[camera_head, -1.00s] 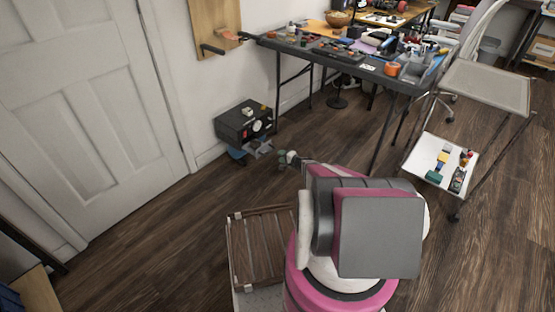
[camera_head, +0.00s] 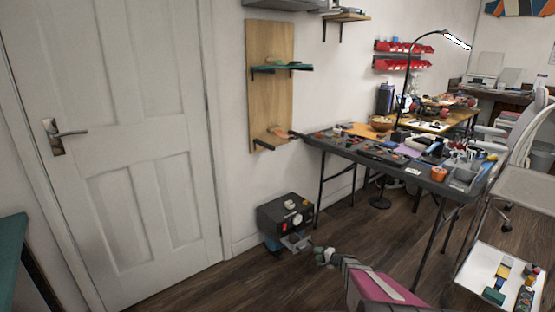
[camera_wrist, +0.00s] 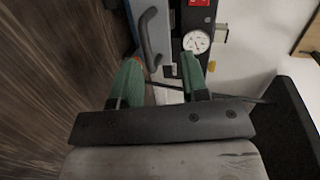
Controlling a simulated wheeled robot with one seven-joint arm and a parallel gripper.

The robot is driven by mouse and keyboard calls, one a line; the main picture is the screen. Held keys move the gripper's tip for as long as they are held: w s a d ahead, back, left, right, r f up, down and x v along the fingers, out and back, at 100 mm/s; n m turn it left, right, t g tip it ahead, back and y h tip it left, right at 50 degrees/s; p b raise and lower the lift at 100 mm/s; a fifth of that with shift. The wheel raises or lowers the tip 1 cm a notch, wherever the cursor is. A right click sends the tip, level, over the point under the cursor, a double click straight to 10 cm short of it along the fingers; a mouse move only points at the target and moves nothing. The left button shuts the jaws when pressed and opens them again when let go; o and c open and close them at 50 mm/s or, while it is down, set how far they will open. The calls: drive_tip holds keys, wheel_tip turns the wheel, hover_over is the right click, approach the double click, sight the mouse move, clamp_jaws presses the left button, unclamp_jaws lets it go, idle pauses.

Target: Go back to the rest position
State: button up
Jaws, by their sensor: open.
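My gripper (camera_head: 324,257) is low over the floor in the head view, in front of and to the lower right of a black box-shaped device (camera_head: 286,212) near the wall. In the wrist view my gripper (camera_wrist: 160,76) has two green fingers spread apart, with nothing held between them. Beyond the fingers are a grey handle (camera_wrist: 151,40) and a round white dial (camera_wrist: 196,41). The pink and white parts of my arm show at the bottom of the head view.
A dark worktable (camera_head: 400,167) with tools stands right of the device. A white tray (camera_head: 475,262) with small items is at lower right. A white door (camera_head: 115,150) is at left, a wooden wall panel with shelves (camera_head: 258,85) behind. Open wood floor lies in front.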

drive_tip(key=s+a+r+n+g, duration=0.45)
drive_tip(key=s+a+r, duration=0.3)
drive_tip(key=r, duration=0.25)
drive_tip(key=s+r+n+g+h, duration=0.4)
drive_tip(key=s+r+h, duration=0.6)
drive_tip(key=s+r, duration=0.8)
drive_tip(key=s+d+g, duration=0.1)
drive_tip(key=s+g, duration=0.1)
drive_tip(key=s, duration=0.2)
drive_tip(key=shift+s+r, duration=0.25)
